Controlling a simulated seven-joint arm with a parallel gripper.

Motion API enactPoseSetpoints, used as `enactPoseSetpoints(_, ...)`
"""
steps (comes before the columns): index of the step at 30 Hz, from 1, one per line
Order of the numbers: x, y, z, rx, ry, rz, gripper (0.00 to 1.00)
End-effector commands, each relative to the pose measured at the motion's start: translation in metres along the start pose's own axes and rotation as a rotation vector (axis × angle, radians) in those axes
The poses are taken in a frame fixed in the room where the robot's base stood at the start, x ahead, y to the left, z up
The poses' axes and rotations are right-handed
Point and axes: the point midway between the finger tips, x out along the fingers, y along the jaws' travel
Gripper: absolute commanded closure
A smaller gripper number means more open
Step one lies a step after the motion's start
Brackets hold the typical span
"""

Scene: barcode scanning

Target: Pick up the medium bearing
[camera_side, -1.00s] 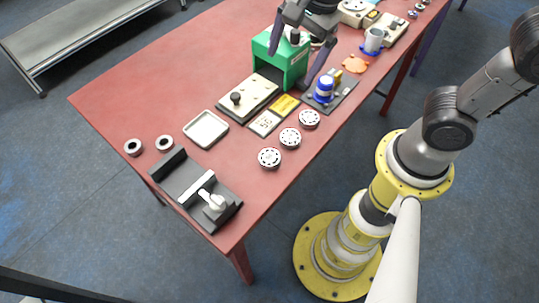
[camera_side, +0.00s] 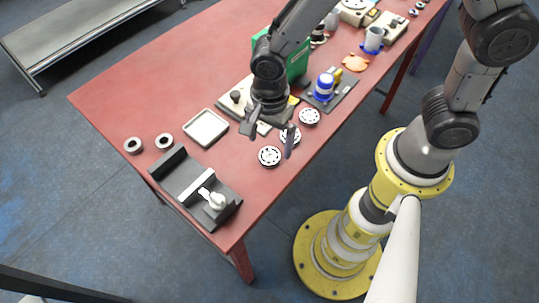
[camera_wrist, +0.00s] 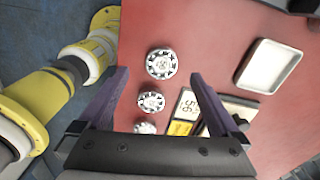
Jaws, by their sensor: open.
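Three round bearings with light faces and dark spots lie flat in a row near the table's front edge. The wrist view shows the same row as an upper bearing (camera_wrist: 161,63), a middle bearing (camera_wrist: 150,102) and a lower bearing (camera_wrist: 144,128). My gripper (camera_side: 271,142) is open and empty above the row, its finger partly covering the middle bearing. In the wrist view the row lies between its fingers (camera_wrist: 161,76).
A white tray (camera_side: 206,128) lies left of the bearings, with a dark fixture (camera_side: 180,180) at the near corner. Two small rings (camera_side: 164,142) lie at the left. A green box (camera_side: 298,66) and a blue-white part (camera_side: 324,86) stand behind.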

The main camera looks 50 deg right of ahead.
Motion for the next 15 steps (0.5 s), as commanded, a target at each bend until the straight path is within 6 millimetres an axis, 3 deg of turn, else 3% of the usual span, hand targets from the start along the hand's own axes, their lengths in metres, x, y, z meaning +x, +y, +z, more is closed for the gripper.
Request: enactPoseSetpoints(15,0.053,-0.003,-0.003,0.000,0.000,0.000,0.01)
